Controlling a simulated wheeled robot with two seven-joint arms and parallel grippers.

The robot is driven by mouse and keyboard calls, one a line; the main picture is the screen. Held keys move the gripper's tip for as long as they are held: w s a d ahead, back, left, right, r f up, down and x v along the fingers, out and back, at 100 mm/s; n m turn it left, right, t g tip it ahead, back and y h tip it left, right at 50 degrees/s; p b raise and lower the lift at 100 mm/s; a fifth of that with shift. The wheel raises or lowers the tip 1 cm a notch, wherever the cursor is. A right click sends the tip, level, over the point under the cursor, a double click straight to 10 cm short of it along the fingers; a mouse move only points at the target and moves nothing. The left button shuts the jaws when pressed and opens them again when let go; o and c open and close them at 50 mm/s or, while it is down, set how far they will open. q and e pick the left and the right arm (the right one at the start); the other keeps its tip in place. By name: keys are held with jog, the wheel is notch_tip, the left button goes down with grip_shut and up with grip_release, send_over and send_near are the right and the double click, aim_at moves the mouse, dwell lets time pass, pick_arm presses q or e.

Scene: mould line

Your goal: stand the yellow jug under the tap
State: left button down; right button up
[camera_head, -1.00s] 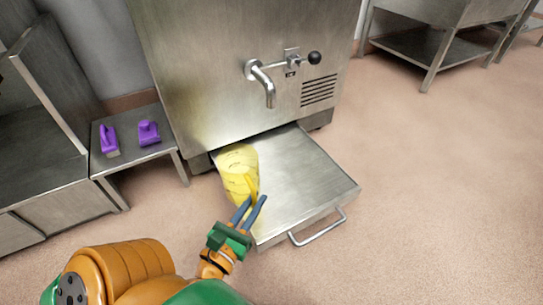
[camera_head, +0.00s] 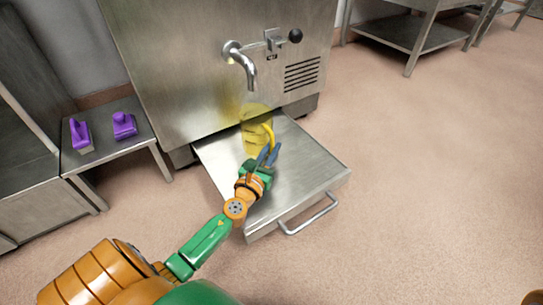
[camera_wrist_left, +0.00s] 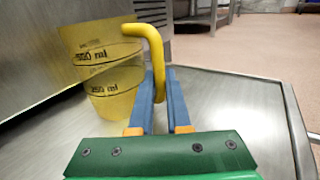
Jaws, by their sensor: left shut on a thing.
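The yellow see-through jug (camera_head: 254,124) is upright at the back of the pull-out metal tray (camera_head: 310,172), below the tap (camera_head: 243,64) and slightly to its right in the head view. My left gripper (camera_head: 268,154) is shut on its yellow handle. In the left wrist view the blue fingers (camera_wrist_left: 160,103) lie either side of the handle (camera_wrist_left: 157,62), and the jug (camera_wrist_left: 106,70) shows ml markings. I cannot tell whether its base touches the tray.
The steel machine (camera_head: 180,70) stands behind the tray, with a black-knobbed lever (camera_head: 295,36) beside the tap. Two purple brushes (camera_head: 80,135) (camera_head: 124,125) lie on a low side table (camera_head: 105,150). The tray's front and right side are bare.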

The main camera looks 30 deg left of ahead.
pick_arm(q)
jog(key=shift+r, duration=0.1)
jog(key=c, duration=0.9)
grip_release()
jog(key=shift+r+p, duration=0.15)
jog(key=shift+p, duration=0.2)
jog(key=v, duration=1.1)
jog(key=shift+s, duration=0.15)
jog(key=shift+s+b, duration=0.3)
jog(key=shift+s, duration=0.05)
